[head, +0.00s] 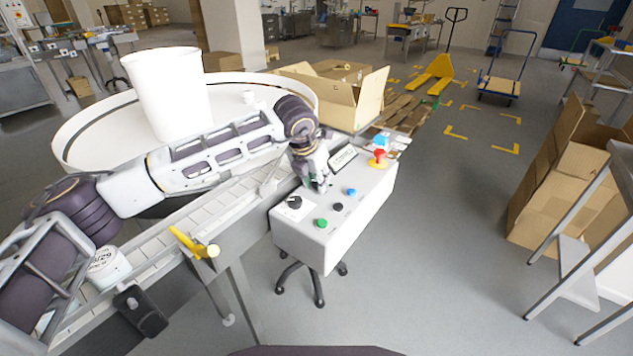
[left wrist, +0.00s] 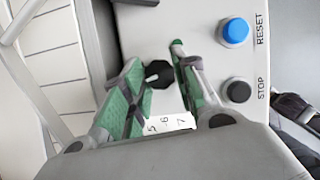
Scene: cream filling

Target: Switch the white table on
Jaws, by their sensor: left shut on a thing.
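A white control box (head: 335,245) on a wheeled foot stands in the middle of the head view, beside the round white table (head: 225,105). On its top are a black dial knob (head: 294,202), a green button (head: 320,223), a black STOP button (head: 338,207) (left wrist: 238,91), a blue RESET button (head: 351,192) (left wrist: 234,31) and a red emergency stop (head: 378,157). My left gripper (head: 320,186) points down onto the box top. In the left wrist view its green fingers (left wrist: 160,80) are around another black knob (left wrist: 158,73), which the gripper hides in the head view. My right gripper is out of view.
A tall white bucket (head: 168,95) stands behind my left arm. A conveyor (head: 235,205) with a yellow handle (head: 195,243) runs along the box's left side. Open cardboard boxes (head: 340,90) stand behind it. The floor to the right is clear up to more cardboard (head: 560,190).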

